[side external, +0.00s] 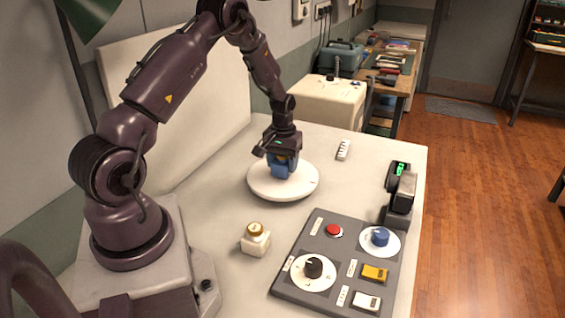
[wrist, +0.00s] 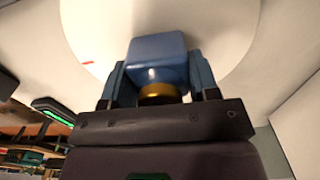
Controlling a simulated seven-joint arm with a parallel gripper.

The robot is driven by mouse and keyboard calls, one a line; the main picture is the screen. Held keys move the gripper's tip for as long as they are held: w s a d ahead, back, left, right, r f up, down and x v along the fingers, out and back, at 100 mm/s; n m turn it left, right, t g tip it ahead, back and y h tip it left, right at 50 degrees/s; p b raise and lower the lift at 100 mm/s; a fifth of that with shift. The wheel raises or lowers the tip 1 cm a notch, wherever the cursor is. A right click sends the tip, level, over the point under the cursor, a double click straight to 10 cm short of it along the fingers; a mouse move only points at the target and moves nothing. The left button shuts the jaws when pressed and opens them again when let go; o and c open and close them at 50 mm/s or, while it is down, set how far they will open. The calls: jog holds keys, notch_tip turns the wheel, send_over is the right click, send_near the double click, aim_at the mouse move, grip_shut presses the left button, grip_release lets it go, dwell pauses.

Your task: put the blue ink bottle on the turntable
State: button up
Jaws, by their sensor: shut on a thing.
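The blue ink bottle (side external: 284,166) is between the fingers of my gripper (side external: 283,158), over the middle of the white round turntable (side external: 263,187). In the wrist view the bottle (wrist: 158,60) shows its blue body and a gold cap, with the fingers of my gripper (wrist: 160,84) on both sides of it. My gripper is shut on the bottle. The turntable (wrist: 225,30) fills the view behind it. I cannot tell whether the bottle's base touches the turntable. The bottle looks roughly upright.
A pale bottle with a gold cap (side external: 255,238) stands in front of the turntable. A grey control panel (side external: 318,228) with knobs and buttons lies to the right. A dark device with a green display (side external: 400,195) and a white strip (side external: 344,149) are on the table. Bare table lies between them.

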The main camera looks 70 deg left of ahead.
jog(key=shift+f, duration=0.15)
jog(key=o, duration=1)
jog(key=shift+c, duration=0.2)
